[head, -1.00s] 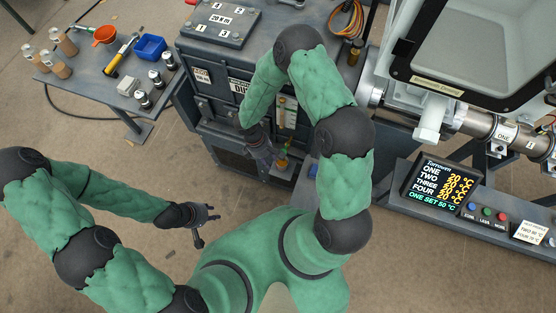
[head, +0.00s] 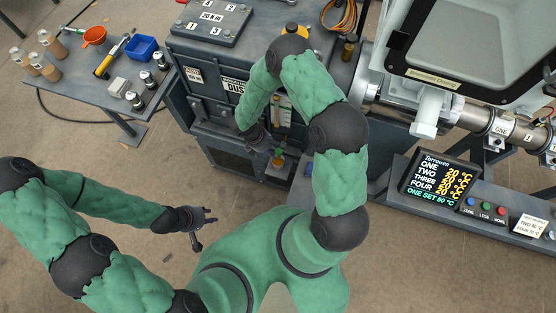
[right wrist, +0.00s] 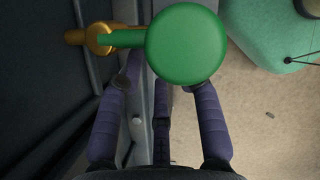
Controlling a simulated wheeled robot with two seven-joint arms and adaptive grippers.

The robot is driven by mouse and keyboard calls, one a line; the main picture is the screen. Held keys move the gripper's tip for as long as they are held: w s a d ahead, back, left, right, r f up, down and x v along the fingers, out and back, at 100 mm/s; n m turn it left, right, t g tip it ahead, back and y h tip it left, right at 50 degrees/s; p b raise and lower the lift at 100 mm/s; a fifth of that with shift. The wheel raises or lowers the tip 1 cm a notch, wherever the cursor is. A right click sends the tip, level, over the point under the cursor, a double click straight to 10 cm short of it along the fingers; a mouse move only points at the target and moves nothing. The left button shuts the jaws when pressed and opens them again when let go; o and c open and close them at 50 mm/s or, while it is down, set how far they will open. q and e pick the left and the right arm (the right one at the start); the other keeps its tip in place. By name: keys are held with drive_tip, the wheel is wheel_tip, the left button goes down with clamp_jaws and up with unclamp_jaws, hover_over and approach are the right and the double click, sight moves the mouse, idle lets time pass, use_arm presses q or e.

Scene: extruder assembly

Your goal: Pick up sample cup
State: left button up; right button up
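I cannot pick out a sample cup for certain. Three small metal cup-like containers (head: 147,78) stand on the side table in the head view, but I cannot tell whether one is it. My right gripper (head: 268,143) is by the front of the grey machine. My left gripper (head: 204,219) is open and empty over the floor.
The grey machine (head: 212,80) is close to my right arm. A control panel (head: 437,178) stands to the right.

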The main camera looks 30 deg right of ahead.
drive_tip(key=b, duration=0.2)
hover_over(278, 163)
drive_tip(key=w, duration=0.2)
drive_tip(key=shift+s+a+f, duration=0.1)
drive_tip(key=shift+f, duration=2.4)
clamp_jaws()
